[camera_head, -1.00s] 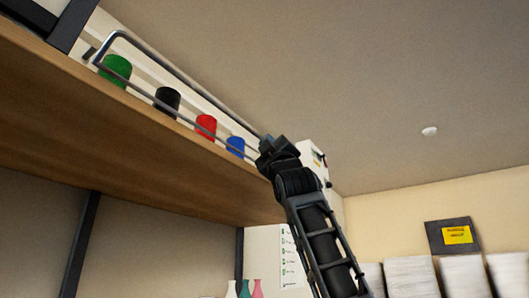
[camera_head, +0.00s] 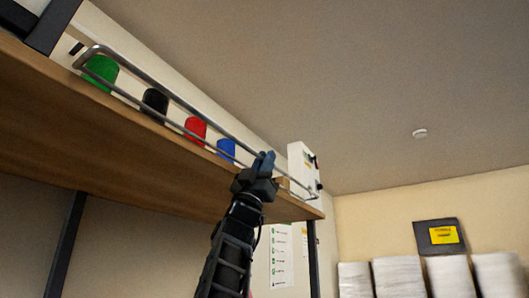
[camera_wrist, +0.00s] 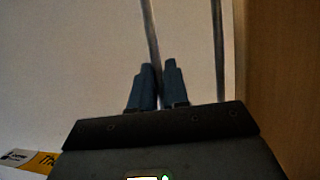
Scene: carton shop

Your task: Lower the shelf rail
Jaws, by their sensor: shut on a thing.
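The shelf rail (camera_head: 170,93) is a grey metal bar frame along the front edge of the high wooden shelf (camera_head: 110,130). Its upper bar runs close above the tops of the green, black, red and blue cups. A lower bar (camera_head: 135,102) runs beneath it near the shelf edge. My gripper (camera_head: 263,161) reaches up from below and is shut on the upper bar, right of the blue cup (camera_head: 227,148). In the wrist view, the two blue fingers (camera_wrist: 158,75) are close together with the upper bar (camera_wrist: 151,30) between them.
The green cup (camera_head: 101,72), black cup (camera_head: 155,100) and red cup (camera_head: 195,128) stand behind the rail. A white box (camera_head: 299,162) is at the shelf's right end. Dark posts hold the shelf. Stacked white sheets (camera_head: 400,278) stand lower right.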

